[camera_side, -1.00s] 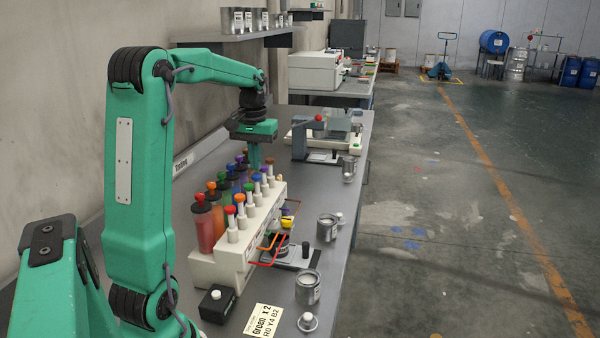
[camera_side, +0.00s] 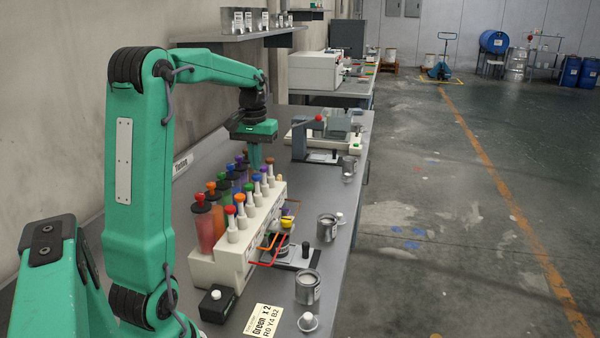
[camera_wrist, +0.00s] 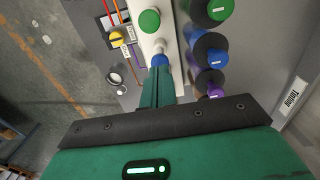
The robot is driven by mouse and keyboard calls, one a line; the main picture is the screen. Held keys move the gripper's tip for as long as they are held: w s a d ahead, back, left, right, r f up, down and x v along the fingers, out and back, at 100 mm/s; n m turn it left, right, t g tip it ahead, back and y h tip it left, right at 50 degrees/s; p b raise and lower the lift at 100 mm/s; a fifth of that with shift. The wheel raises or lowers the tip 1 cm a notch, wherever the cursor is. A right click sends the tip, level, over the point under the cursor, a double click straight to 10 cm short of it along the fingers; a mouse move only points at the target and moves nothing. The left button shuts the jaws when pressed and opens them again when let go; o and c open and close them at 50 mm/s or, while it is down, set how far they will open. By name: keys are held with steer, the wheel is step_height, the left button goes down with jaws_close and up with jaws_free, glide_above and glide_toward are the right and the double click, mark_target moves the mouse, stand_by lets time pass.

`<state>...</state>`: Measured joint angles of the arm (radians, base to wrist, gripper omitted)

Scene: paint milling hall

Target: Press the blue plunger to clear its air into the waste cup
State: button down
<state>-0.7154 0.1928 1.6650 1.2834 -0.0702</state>
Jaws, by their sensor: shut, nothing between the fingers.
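The blue plunger (camera_side: 256,177) is a blue knob on a white stem, in the front row of the pale dispenser block (camera_side: 221,268). My gripper (camera_side: 255,168) is shut and empty, pointing down just above the blue knob. In the wrist view the blue knob (camera_wrist: 159,60) shows just past my fingertips (camera_wrist: 157,71), partly covered by them. I cannot tell whether they touch. A small cup (camera_wrist: 115,78) stands beside the block in the wrist view; I cannot tell for sure whether it is the waste cup.
A green knob (camera_wrist: 149,21) is beside the blue one, and coloured paint bottles (camera_side: 205,230) stand close behind the row. Red and orange tubes (camera_side: 268,265) stick out in front. Paint cans (camera_side: 308,289) and a label card (camera_side: 263,321) lie towards the bench edge.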

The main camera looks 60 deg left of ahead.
mark_target(256, 175)
steer(key=shift+f, duration=0.2)
steer(key=shift+f, duration=0.35)
steer(key=shift+f, duration=1.25)
steer(key=shift+r, duration=1.8)
steer(key=shift+r, duration=0.1)
steer(key=shift+r, duration=2.45)
